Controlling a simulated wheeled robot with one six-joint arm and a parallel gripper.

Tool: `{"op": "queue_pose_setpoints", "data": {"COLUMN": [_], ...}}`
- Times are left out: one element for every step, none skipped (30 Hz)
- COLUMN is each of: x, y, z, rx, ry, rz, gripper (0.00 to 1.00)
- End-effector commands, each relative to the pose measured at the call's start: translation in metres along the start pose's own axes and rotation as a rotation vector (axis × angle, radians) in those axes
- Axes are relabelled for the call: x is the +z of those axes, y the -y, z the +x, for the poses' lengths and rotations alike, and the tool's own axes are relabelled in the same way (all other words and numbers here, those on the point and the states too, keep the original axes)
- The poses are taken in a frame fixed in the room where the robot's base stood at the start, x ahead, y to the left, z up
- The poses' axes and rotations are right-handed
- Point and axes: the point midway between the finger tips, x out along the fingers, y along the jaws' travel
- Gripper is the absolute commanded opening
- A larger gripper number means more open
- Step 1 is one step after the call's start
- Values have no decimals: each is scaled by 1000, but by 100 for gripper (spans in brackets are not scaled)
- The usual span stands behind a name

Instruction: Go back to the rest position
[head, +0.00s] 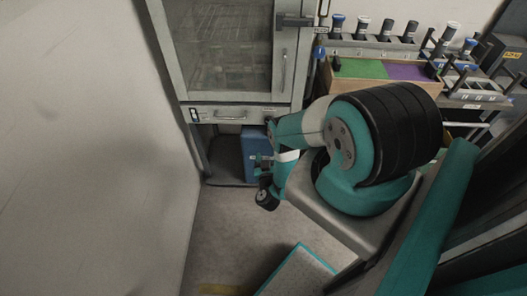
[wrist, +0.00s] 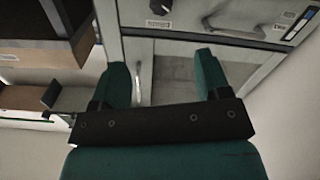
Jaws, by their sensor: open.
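My gripper (wrist: 163,72) shows in the wrist view with its two green fingers wide apart. It is open, and nothing is between the fingers. Beyond them I see a pale cabinet front with a metal handle (wrist: 138,82). In the head view my teal and black arm is folded in the middle of the picture, its far end low in front of the cabinet (head: 228,112). The gripper's fingers cannot be made out clearly there.
The cabinet's glass door (head: 225,45) looks shut. A bench at the right carries a wooden tray (head: 437,88) with green and purple sections and several dark-capped bottles behind it. A blue box (head: 252,145) stands below the cabinet. A plain wall (head: 80,150) bounds the left; floor (head: 225,235) is open.

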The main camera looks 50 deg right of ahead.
Motion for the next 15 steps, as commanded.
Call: {"op": "queue_pose_setpoints", "data": {"x": [0, 0, 0, 0, 0, 0, 0, 0, -2, -4, -7, -14, -22, -31, -46], "y": [0, 0, 0, 0, 0, 0, 0, 0, 1, 3, 6, 13, 20, 29, 43], "z": [0, 0, 0, 0, 0, 0, 0, 0, 2, 4, 7, 14, 21, 29, 40], "rx": [0, 0, 0, 0, 0, 0, 0, 0, -4, -10, -22, -45, -71, -103, -155], "ry": [0, 0, 0, 0, 0, 0, 0, 0, -1, -3, -6, -12, -17, -22, -31], "rz": [0, 0, 0, 0, 0, 0, 0, 0, 2, 4, 9, 17, 27, 39, 56], "gripper": [70, 70, 70, 70, 70, 70, 70, 70, 70, 70, 70, 70, 70, 70, 70]}}
